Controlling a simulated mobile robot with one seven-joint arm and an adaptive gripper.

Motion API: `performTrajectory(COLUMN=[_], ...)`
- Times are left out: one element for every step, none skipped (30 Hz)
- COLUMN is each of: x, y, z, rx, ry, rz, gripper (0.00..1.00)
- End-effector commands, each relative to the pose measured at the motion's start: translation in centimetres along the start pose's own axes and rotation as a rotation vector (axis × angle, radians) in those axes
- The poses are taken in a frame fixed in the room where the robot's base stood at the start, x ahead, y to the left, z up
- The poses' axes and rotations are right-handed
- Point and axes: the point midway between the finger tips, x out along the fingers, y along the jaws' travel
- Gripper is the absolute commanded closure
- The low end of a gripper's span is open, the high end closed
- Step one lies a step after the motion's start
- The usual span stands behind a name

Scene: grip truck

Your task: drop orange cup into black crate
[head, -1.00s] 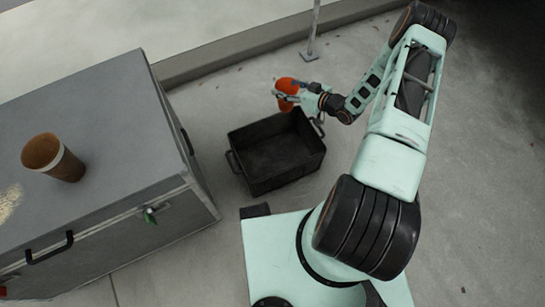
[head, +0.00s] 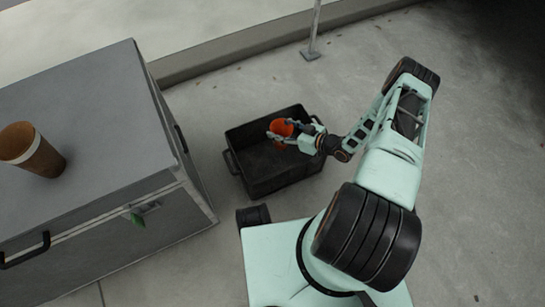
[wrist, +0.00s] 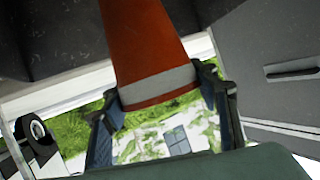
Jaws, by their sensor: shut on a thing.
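The orange cup (head: 281,128) is held in my gripper (head: 282,134), over the black crate in the head view. In the wrist view the orange cup (wrist: 148,50) is large, with a pale band near one end, between the two fingers of my gripper (wrist: 165,100). The fingers are shut on it. The black crate (head: 240,143) stands on the floor, with an open top and handles at its ends. Its inside looks empty where it shows. The cup and gripper hide part of its far side. How high the cup is above the crate cannot be told exactly.
A large grey case (head: 90,110) stands at the left, with a brown cup (head: 42,158) on top. A thin metal post (head: 314,32) stands behind the crate, near a low kerb (head: 215,62). The floor at the right is clear.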

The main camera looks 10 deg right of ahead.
Motion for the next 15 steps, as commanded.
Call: performTrajectory(x=[0.34,0.41,0.48,0.51,0.53,0.53,0.52,0.51,0.5,0.49,0.49,0.49,0.49,0.49,0.49], y=[0.09,0.12,0.15,0.17,0.18,0.19,0.19,0.18,0.18,0.18,0.18,0.18,0.17,0.17,0.17], z=[0.8,0.98,1.14,1.21,1.25,1.26,1.24,1.22,1.19,1.18,1.18,1.18,1.18,1.18,1.18], rx=[0.0,0.0,0.0,0.0,0.0,0.0,0.0,0.0,0.0,0.0,0.0,0.0,0.0,0.0,0.0], ry=[0.0,0.0,0.0,0.0,0.0,0.0,0.0,0.0,0.0,0.0,0.0,0.0,0.0,0.0,0.0], rz=[0.0,0.0,0.0,0.0,0.0,0.0,0.0,0.0,0.0,0.0,0.0,0.0,0.0,0.0,0.0], gripper=[0.58,0.58,0.58,0.58,0.58,0.58,0.58,0.58,0.58,0.58,0.58,0.58,0.42,0.39,0.34])
